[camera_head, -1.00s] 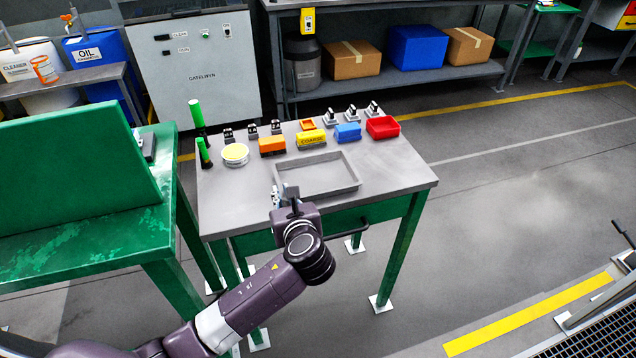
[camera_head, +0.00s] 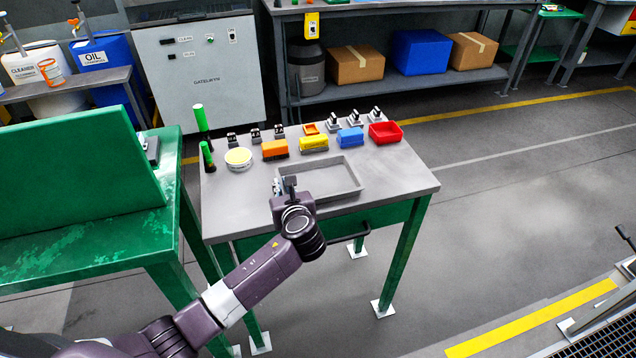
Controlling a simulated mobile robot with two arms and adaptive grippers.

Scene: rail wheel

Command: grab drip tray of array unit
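The drip tray (camera_head: 338,192) is a shallow grey rectangular tray lying flat on the metal tabletop, near its front edge. My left gripper (camera_head: 284,186) is at the tray's left end, with the wrist just in front of the tray's near left corner. The fingers overlap the tray's left rim in the picture; whether they touch or straddle it I cannot tell. The wrist partly hides the near left corner, and the finger opening is too small to read. My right gripper is out of view.
A green bench (camera_head: 80,235) stands left.

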